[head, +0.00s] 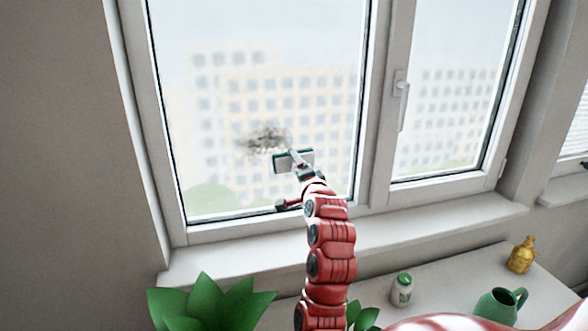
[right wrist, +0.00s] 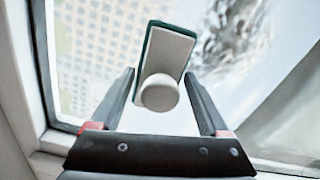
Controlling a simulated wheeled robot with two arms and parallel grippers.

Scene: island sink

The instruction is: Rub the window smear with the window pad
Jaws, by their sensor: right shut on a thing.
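The window smear (head: 265,138) is a brown-grey patch on the large left window pane. In the right wrist view the smear (right wrist: 228,38) shows as dark grey streaks right of the pad. The window pad (head: 283,163) is a flat pale block with a dark green layer and a round knob. My right gripper (head: 301,168) is shut on the pad, seen just below and right of the smear. In the right wrist view the pad (right wrist: 168,50) stands beyond the fingers, its knob between them. Whether the pad touches the glass I cannot tell. My left gripper is not in view.
The window frame (head: 379,110) and handle (head: 401,88) are right of the pad. The sill (head: 430,225) runs below. A green plant (head: 210,303), a small jar (head: 401,290), a green jug (head: 498,304) and a golden bottle (head: 522,255) are low in view.

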